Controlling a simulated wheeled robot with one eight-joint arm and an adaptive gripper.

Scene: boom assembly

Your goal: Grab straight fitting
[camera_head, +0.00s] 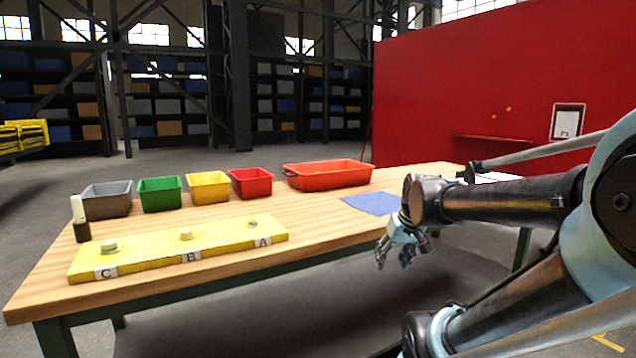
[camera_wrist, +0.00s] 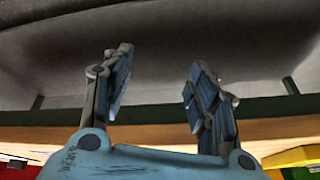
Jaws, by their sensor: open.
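My gripper (camera_head: 394,258) hangs at the front edge of the wooden table (camera_head: 330,226), right of the yellow board. Its two fingers also show in the wrist view (camera_wrist: 158,75), spread apart with nothing between them. The yellow board (camera_head: 140,252) lies at the table's front left, labelled C, B and A. It bears a small pale metal part by each label: at C (camera_head: 109,246), at B (camera_head: 185,235) and at A (camera_head: 252,223). I cannot tell which piece, if any, is the straight fitting. My gripper is well apart from all of these.
A grey bin (camera_head: 107,203), green bin (camera_head: 160,196), yellow bin (camera_head: 208,188), small red bin (camera_head: 251,183) and larger orange-red tray (camera_head: 330,176) line the table's back. A blue mat (camera_head: 372,203) lies at right. A black-and-white bottle-like object (camera_head: 80,222) stands at left.

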